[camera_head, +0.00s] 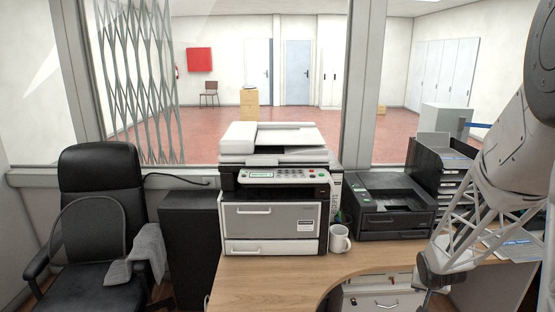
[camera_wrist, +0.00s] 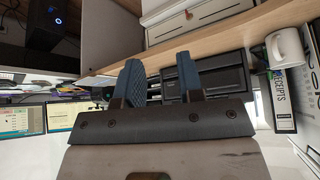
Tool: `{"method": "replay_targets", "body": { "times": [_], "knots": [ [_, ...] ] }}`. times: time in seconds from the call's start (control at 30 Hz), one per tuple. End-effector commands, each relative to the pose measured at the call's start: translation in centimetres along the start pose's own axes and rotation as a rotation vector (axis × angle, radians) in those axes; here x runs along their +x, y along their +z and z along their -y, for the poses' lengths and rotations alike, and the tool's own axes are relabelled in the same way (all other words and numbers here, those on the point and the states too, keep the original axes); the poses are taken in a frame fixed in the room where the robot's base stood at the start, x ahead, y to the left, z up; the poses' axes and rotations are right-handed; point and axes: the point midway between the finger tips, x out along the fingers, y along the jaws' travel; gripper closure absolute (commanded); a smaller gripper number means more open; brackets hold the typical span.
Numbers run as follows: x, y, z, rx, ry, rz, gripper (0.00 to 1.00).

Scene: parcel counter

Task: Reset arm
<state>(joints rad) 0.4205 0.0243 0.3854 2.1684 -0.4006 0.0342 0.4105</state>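My gripper (camera_wrist: 161,72) shows in the wrist view with its two dark blue fingers apart. I see nothing held between them; only the background shows through the gap. In the head view my arm (camera_head: 465,225) comes down at the right side, in front of the desk. Its lower end is near the bottom edge, and I cannot make out the fingers there.
The wooden desk (camera_head: 270,283) bears a large copier (camera_head: 275,215), a white mug (camera_head: 339,240) and a black printer (camera_head: 388,208). Black paper trays (camera_head: 436,165) stand right of the printer. A black office chair (camera_head: 100,215) is at left. A drawer unit (camera_head: 375,297) is under the desk.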

Motion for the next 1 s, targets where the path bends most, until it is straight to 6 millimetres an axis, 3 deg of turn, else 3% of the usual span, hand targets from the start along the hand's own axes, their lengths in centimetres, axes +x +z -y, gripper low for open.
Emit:
{"method": "replay_targets", "body": {
  "times": [0.1, 0.47, 1.0],
  "knots": [
    [-3.6, 0.1, 1.6, -0.027, 0.006, 0.012, 0.65],
    [-13.4, 2.1, 5.5, -0.1, 0.013, 0.067, 0.65],
    [-27.1, 8.8, 9.7, -0.216, -0.031, 0.163, 0.65]
  ]
}}
